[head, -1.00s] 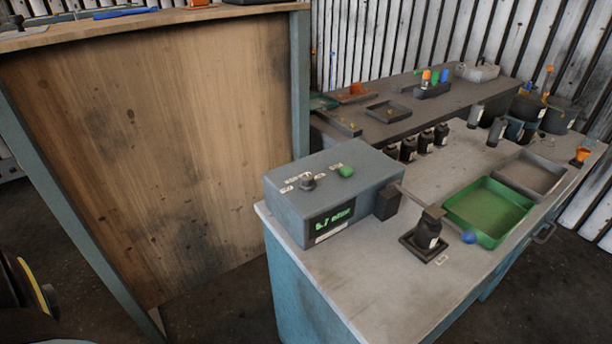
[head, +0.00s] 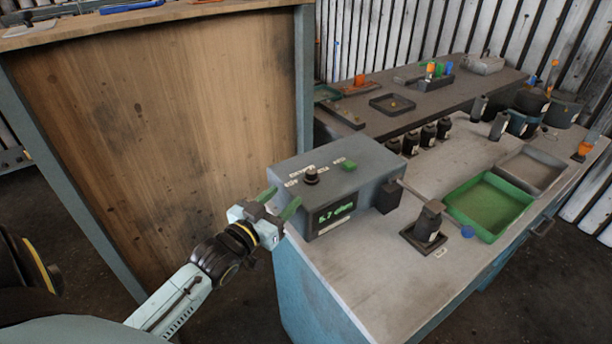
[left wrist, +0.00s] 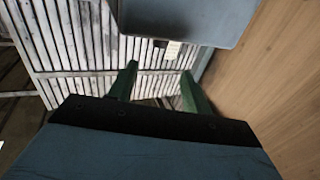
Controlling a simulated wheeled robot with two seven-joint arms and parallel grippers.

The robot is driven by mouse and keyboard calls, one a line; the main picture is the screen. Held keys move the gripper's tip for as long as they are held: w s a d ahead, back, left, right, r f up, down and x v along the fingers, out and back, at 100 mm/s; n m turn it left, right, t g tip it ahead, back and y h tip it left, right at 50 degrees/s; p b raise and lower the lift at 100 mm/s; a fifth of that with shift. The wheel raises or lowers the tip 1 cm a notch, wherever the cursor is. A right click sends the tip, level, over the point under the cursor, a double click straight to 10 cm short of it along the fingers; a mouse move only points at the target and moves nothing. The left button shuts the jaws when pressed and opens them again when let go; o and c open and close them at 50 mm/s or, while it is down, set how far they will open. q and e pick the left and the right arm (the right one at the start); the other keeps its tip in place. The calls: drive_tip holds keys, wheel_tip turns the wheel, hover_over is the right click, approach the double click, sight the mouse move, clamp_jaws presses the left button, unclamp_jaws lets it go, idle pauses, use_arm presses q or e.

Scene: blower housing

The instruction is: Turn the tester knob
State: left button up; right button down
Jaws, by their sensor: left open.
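The tester (head: 345,185) is a grey-blue box on the near left corner of the bench. Its dark knob (head: 311,175) stands on the top face, with small white labels around it. A green button (head: 348,166) sits behind the knob, and the front display (head: 335,216) shows green characters. My left gripper (head: 280,202) is open and empty at the tester's left front side, below and left of the knob. In the left wrist view its green fingers (left wrist: 157,90) are spread with nothing between them, and the tester's grey side (left wrist: 190,18) shows above. My right gripper is not in view.
A dark motor-like part (head: 428,222) stands on a small black base right of the tester. A green tray (head: 488,207), a grey tray (head: 530,172) and a blue ball (head: 467,231) lie beyond. A wooden panel (head: 160,140) rises at the left, close to my arm.

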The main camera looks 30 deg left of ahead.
sight(308, 174)
use_arm(q)
drive_tip(key=w, duration=0.9)
drive_tip(key=shift+w, duration=0.6)
drive_tip(key=shift+c, duration=0.4)
drive_tip(key=shift+f, duration=0.1)
drive_tip(key=c, duration=0.9)
